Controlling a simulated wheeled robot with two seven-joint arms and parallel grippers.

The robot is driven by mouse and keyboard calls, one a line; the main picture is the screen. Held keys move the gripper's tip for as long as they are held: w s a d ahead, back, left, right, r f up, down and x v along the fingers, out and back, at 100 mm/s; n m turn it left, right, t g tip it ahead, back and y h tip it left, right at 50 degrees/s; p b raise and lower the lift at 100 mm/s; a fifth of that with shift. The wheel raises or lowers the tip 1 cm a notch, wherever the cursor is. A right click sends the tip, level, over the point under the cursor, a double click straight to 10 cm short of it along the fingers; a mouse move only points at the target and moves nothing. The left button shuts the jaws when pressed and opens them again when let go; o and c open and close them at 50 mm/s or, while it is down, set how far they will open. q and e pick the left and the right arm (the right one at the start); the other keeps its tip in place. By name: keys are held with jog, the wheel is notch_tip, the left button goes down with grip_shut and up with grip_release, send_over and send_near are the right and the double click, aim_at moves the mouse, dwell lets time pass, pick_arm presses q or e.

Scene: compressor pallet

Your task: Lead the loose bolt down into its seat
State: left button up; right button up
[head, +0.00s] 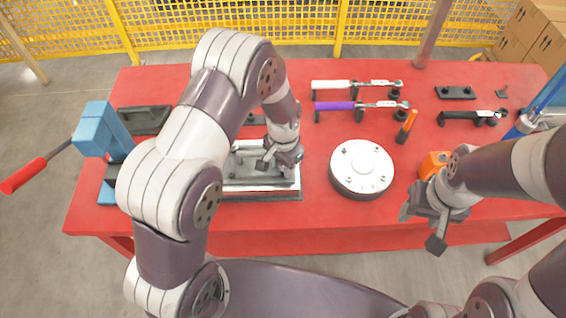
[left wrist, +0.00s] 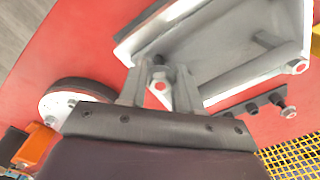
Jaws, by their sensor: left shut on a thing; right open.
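My left gripper (head: 268,163) reaches down over the near right part of a pale plate with a dark top (head: 240,183) on the red table. In the left wrist view the two fingers (left wrist: 159,90) stand on either side of a small pale round part with a red centre and a dark piece behind it, which I take for the bolt (left wrist: 158,76). The fingers are shut on it, at the edge of the plate (left wrist: 225,50). I cannot tell how deep the bolt sits; its seat is hidden. My right gripper (head: 430,222) is open and empty at the table's near right.
A round white-topped disc (head: 362,168) stands right of the plate. An orange block (head: 434,163) is near my right gripper. A blue press (head: 103,130) with a red handle stands at left.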

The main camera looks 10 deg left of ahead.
pick_arm(q)
jog(key=shift+f+b, duration=0.55)
jog(key=shift+f, duration=0.45)
dwell(0.4)
jog(key=o, duration=1.1)
jog(key=shift+s, duration=0.1)
jog(key=shift+c, duration=0.2)
notch_tip(320, 180, up, 13)
jog(key=b, duration=0.1)
jog(key=shift+d+f, duration=0.1)
